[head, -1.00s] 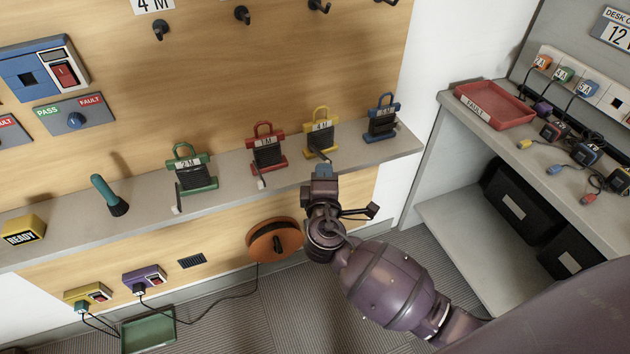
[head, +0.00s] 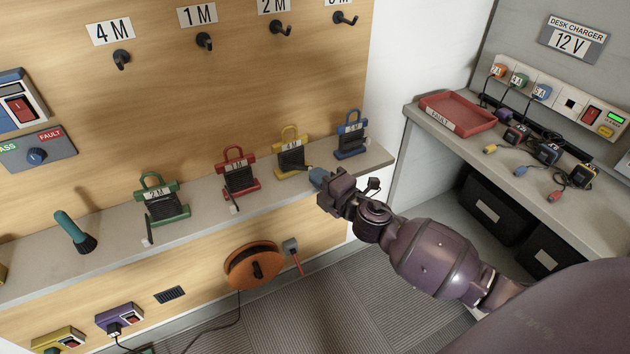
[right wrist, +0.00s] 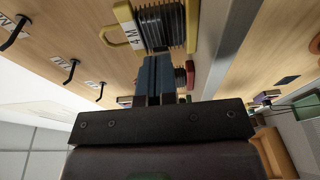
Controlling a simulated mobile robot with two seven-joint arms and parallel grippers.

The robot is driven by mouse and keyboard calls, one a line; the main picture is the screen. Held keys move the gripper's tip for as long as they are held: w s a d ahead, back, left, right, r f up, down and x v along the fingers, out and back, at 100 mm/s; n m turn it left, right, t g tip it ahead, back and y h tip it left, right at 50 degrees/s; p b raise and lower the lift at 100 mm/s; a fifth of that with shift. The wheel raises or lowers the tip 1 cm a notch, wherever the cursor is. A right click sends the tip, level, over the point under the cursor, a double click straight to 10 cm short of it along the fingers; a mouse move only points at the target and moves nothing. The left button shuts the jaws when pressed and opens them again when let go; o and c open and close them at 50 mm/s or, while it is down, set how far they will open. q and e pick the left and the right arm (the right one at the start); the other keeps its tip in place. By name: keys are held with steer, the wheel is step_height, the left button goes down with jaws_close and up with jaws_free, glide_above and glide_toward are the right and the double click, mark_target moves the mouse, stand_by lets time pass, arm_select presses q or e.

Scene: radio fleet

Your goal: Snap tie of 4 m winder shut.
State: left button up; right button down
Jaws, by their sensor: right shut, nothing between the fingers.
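The 4 m winder (head: 291,158) is a yellow frame with a handle loop and a dark wound cord, upright on the grey shelf. It also shows at the top of the right wrist view (right wrist: 163,28), with its 4 M label. My right gripper (head: 314,175) has blue fingers, shut and empty, at the winder's lower right corner. In the right wrist view the closed fingertips (right wrist: 155,62) lie just before the dark cord; I cannot tell whether they touch. The winder's tie is not clearly visible, so I cannot tell its state. My left gripper is out of view.
On the shelf (head: 205,190) stand a blue winder (head: 350,138) to the right, and a red winder (head: 238,175) and a green winder (head: 163,203) to the left. The red and green ones have light-tipped strips hanging at the front. A desk with a red tray (head: 458,113) stands right.

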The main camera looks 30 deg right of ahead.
steer(key=shift+w+d+n+g+y+b, duration=0.1)
steer(key=shift+w+d+n+g+y, duration=0.15)
steer(key=shift+w+d+n+y, duration=0.4)
steer(key=shift+w+d+n+g+y+b, duration=0.1)
steer(key=shift+w+n+g+y+b, duration=0.2)
steer(key=shift+y, duration=0.6)
steer(key=shift+w+d+n+g+y+p, duration=0.1)
steer(key=shift+w+d+n+g+y, duration=0.25)
steer(key=shift+n+y, duration=0.35)
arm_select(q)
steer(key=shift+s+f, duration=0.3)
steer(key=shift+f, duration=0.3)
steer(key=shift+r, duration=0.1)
arm_select(e)
steer(key=shift+s, duration=0.15)
